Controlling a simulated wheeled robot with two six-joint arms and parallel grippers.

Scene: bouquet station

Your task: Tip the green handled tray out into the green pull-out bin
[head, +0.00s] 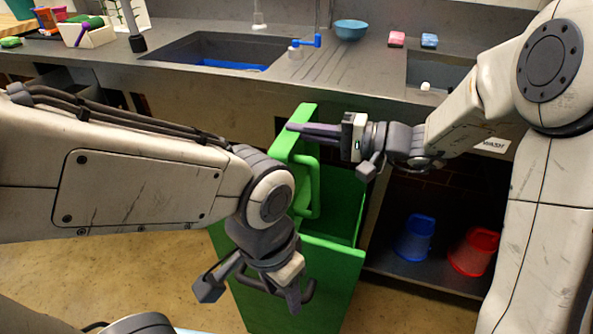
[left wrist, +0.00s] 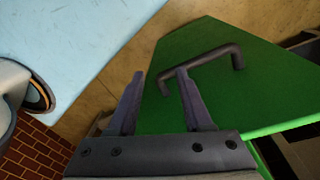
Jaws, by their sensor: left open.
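The green pull-out bin (head: 325,270) stands drawn out below the counter, open at the top. Its front panel has a dark bar handle (left wrist: 215,58). My left gripper (head: 292,298) is open at this handle; in the left wrist view (left wrist: 160,75) one finger overlaps the bar's near end, and I cannot tell contact. A green piece with a looped handle (head: 316,190), seemingly the green handled tray (head: 283,150), stands steeply tilted at the bin's back left. My right gripper (head: 300,130) reaches across its upper part, fingers close together; whether they hold it is unclear. No contents are visible.
A blue bucket (head: 415,238) and a red bucket (head: 473,250) stand on the low shelf right of the bin. The counter behind has a sink (head: 215,50) and a blue bowl (head: 351,29). Tan floor (head: 400,318) is clear right of the bin.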

